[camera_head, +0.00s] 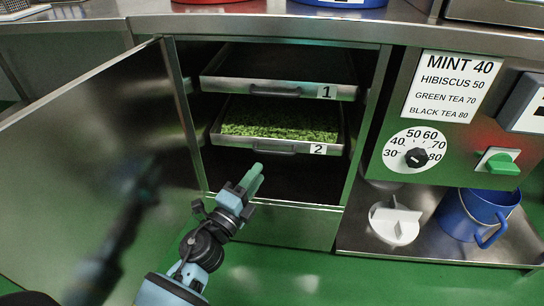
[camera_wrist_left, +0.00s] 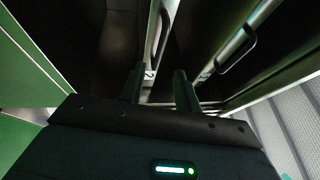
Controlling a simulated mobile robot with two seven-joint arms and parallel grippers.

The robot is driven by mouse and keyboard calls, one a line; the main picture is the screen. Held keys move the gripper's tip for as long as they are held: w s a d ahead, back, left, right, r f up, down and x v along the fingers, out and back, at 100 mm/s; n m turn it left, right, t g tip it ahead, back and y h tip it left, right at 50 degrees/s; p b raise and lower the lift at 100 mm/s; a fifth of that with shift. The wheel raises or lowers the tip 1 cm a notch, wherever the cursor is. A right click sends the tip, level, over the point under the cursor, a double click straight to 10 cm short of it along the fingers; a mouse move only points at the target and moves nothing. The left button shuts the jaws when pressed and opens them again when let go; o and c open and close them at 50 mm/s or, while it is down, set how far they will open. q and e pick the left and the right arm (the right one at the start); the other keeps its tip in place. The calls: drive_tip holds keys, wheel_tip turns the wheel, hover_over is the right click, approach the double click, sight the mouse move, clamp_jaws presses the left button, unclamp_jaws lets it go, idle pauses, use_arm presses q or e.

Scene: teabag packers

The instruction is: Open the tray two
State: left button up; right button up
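Tray two (camera_head: 330,150) is the lower metal tray in the open cabinet, labelled 2 and filled with green leaves. Its front has a dark bar handle (camera_head: 268,150). Tray one (camera_head: 340,92) sits above it. My left gripper (camera_head: 254,178) is below and slightly left of tray two's handle, apart from it in the head view. In the left wrist view, the left gripper's two fingers (camera_wrist_left: 161,88) are spread with nothing clearly between them. My right gripper is not in view.
The cabinet door (camera_head: 100,140) stands open to the left. On the right are a control panel with a dial (camera_head: 416,158) and green switch (camera_head: 503,161). Below it, a shelf holds a white object (camera_head: 394,223) and a blue pitcher (camera_head: 480,215). The green floor in front is clear.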

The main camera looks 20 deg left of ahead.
use_arm(q)
drive_tip(key=x, duration=0.7)
drive_tip(key=shift+w, duration=0.15)
clamp_jaws()
